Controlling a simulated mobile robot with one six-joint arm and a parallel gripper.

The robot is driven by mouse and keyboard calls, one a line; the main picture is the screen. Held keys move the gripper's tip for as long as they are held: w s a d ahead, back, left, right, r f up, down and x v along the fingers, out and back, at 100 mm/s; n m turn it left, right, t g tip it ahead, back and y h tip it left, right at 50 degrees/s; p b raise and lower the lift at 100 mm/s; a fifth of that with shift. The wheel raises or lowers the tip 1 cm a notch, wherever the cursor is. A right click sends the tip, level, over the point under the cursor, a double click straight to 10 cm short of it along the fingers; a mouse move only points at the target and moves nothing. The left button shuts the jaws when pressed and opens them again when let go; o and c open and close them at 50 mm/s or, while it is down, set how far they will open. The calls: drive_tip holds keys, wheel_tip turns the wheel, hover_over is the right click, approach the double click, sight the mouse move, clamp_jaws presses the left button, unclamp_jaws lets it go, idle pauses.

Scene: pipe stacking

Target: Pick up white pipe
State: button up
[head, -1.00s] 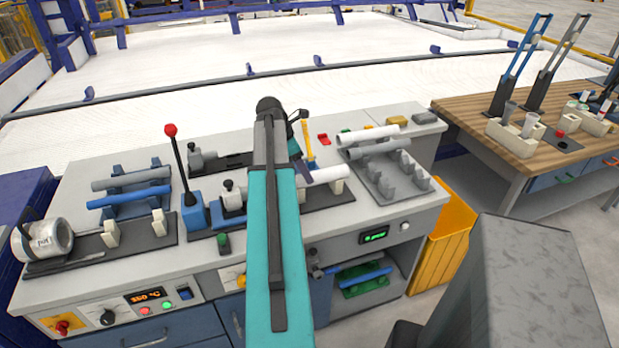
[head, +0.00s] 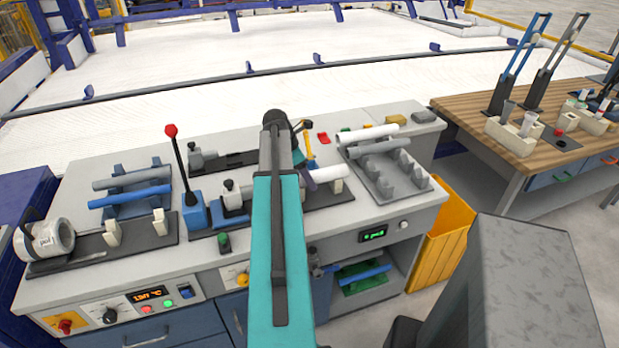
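One white pipe (head: 367,134) lies at the back of the grey pipe rack on the right half of the bench. Another white pipe (head: 326,174) lies lower and to the left, on cream supports on a dark base. My teal and grey arm reaches forward over the bench and hides much of its own end. A dark bit of my gripper (head: 310,182) shows just right of the arm, by the left end of the lower white pipe. I cannot tell whether it touches that pipe, and the finger opening is hidden.
A grey pipe (head: 378,147) lies in front of the rack's white pipe. A blue pipe (head: 130,196) and a grey pipe (head: 131,179) rest on a blue stand at left. A red-knobbed lever (head: 181,160) stands upright left of my arm. A wooden table (head: 475,120) is at right.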

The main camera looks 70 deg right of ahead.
drive_tip(key=c, duration=1.2)
drive_tip(key=shift+r, duration=0.15)
drive_tip(key=shift+r+b, duration=1)
drive_tip(key=shift+r, duration=3.9)
